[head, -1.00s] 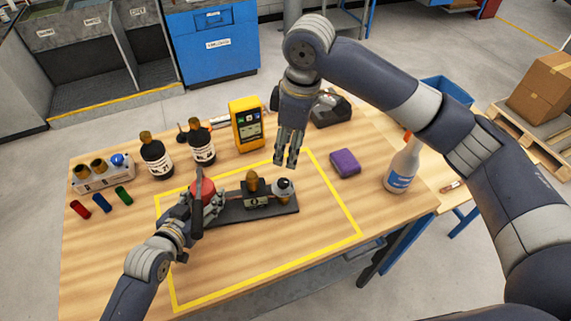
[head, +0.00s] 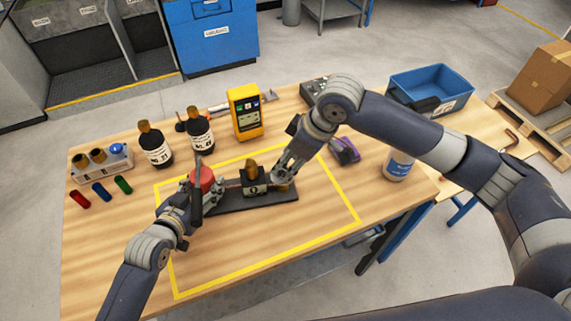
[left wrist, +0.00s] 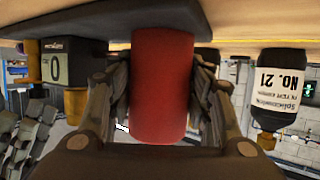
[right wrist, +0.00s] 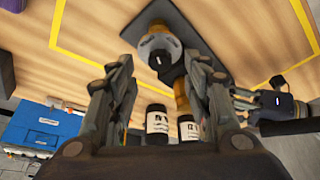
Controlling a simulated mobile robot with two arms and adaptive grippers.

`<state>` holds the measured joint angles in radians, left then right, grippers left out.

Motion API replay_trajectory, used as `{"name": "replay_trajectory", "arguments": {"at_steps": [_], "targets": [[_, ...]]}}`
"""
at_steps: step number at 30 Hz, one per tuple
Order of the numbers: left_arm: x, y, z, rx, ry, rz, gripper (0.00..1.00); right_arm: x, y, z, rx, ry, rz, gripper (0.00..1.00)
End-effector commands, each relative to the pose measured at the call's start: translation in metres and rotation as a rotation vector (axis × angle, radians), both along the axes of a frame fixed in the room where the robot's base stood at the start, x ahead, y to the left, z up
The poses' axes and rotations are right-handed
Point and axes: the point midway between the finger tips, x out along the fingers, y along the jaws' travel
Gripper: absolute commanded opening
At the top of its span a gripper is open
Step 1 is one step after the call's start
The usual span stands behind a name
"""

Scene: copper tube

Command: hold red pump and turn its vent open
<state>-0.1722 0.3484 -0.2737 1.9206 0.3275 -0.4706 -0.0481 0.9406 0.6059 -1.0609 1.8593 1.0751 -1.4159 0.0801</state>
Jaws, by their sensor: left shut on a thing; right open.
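The red pump (head: 207,180) stands upright at the left end of a dark base plate (head: 225,206). My left gripper (head: 188,192) is shut on it; in the left wrist view the fingers press both sides of the red cylinder (left wrist: 162,85). At the plate's right end is a round grey vent knob (right wrist: 160,52) with a small white mark. My right gripper (right wrist: 160,62) is open, its fingertips on either side of the knob; contact cannot be told. In the head view my right gripper (head: 284,172) largely hides the knob.
A brass-topped block with a gauge (head: 256,185) stands mid-plate, close to my right fingers. Two dark bottles (head: 157,150) and a yellow meter (head: 244,112) stand behind. The front table is clear.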

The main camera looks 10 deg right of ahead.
Motion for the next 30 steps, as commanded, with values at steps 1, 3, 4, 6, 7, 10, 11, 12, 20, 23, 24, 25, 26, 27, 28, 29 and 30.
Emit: {"name": "replay_trajectory", "arguments": {"at_steps": [1, 3, 4, 6, 7, 10, 11, 12, 20, 23, 24, 25, 26, 27, 28, 29, 30], "targets": [[0.001, 0.000, 0.002, 0.000, -0.003, 0.001, 0.00, 0.001, 0.002, -0.008, -0.001, 0.002, -0.001, 0.45], [0.001, 0.000, 0.002, 0.000, -0.003, 0.001, 0.00, 0.003, 0.005, -0.016, -0.001, 0.003, -0.001, 0.45], [0.001, 0.000, 0.002, 0.000, -0.003, 0.001, 0.00, 0.004, 0.006, -0.018, -0.001, 0.003, -0.001, 0.45], [0.001, 0.000, 0.002, 0.000, -0.004, 0.001, 0.00, 0.005, 0.008, -0.023, 0.001, 0.001, 0.000, 0.45], [0.001, 0.000, 0.002, 0.000, -0.004, 0.001, 0.00, 0.005, 0.008, -0.024, 0.000, 0.000, 0.000, 0.45], [0.001, 0.000, 0.002, 0.000, -0.004, 0.001, 0.00, 0.006, 0.009, -0.027, -0.001, 0.000, 0.000, 0.45], [0.001, 0.000, 0.002, 0.000, -0.004, 0.001, 0.00, 0.006, 0.009, -0.027, -0.001, 0.000, 0.000, 0.45], [0.001, 0.000, 0.002, 0.000, -0.004, 0.001, 0.00, 0.006, 0.009, -0.027, -0.001, 0.000, 0.000, 0.45], [0.001, 0.000, 0.001, -0.001, -0.004, 0.001, 0.00, 0.006, 0.009, -0.027, -0.001, 0.000, 0.000, 0.23], [0.001, 0.000, 0.001, -0.001, -0.004, 0.001, 0.00, 0.006, 0.009, -0.027, -0.001, 0.000, 0.000, 0.01], [0.001, 0.000, 0.001, -0.001, -0.004, 0.001, 0.00, 0.006, 0.009, -0.027, -0.001, 0.000, 0.000, 0.01], [0.001, 0.000, 0.002, -0.001, -0.004, 0.001, 0.00, 0.006, 0.009, -0.027, -0.001, 0.000, 0.000, 0.01], [0.001, 0.000, 0.001, -0.001, -0.004, 0.001, 0.00, 0.006, 0.009, -0.027, -0.001, 0.000, 0.000, 0.01], [0.001, 0.000, 0.001, -0.001, -0.004, 0.001, 0.00, 0.006, 0.009, -0.027, -0.001, 0.000, 0.000, 0.01], [0.001, 0.000, 0.002, -0.001, -0.004, 0.001, 0.00, 0.006, 0.009, -0.027, -0.002, -0.001, 0.001, 0.01], [0.001, 0.000, 0.002, -0.001, -0.004, 0.001, 0.00, 0.006, 0.009, -0.027, -0.001, 0.000, 0.003, 0.01], [0.001, 0.000, 0.002, -0.001, -0.004, 0.001, 0.00, 0.007, 0.009, -0.027, -0.001, 0.000, 0.007, 0.01]]}}
